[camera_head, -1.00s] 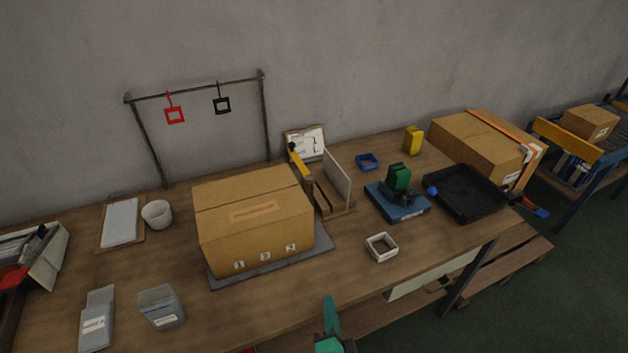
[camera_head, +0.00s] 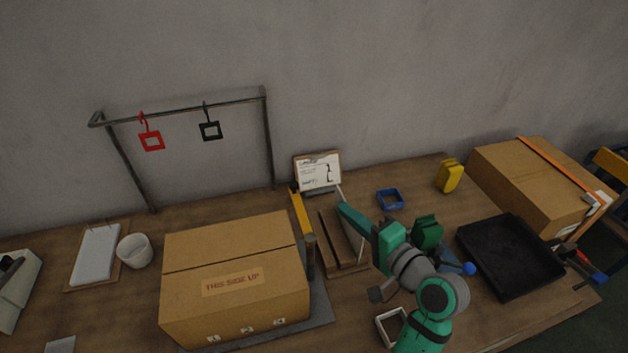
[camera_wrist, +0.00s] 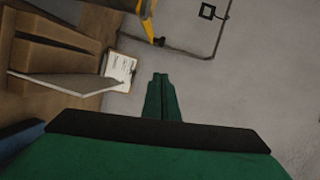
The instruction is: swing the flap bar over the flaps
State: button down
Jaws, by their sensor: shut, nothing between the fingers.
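The yellow flap bar (camera_head: 301,217) stands beside the right side of the closed cardboard box (camera_head: 233,285), with a black end at its top. The box top shows "THIS SIDE UP", and its flaps lie flat with a seam across. The bar also shows at the top of the wrist view (camera_wrist: 147,20). My green gripper (camera_head: 345,210) is to the right of the bar, above the wooden slotted stand, and apart from the bar. In the wrist view my gripper (camera_wrist: 161,78) has its fingers together with nothing between them.
The wooden stand (camera_head: 338,262) with an upright board is under my gripper. A clipboard (camera_head: 318,172) leans at the back. A black tray (camera_head: 510,255) and a strapped box (camera_head: 540,185) are to the right. A rail (camera_head: 190,107) with red and black tags stands behind.

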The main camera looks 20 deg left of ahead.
aim_at(301, 210)
jog(key=shift+d, duration=0.15)
jog(key=s+a+x, duration=0.1)
jog(key=s+x, duration=0.1)
jog(key=x, duration=1)
jog(key=shift+a+f, duration=0.2)
jog(key=shift+a, duration=0.5)
jog(key=shift+w, duration=0.1)
jog(key=shift+w, duration=0.1)
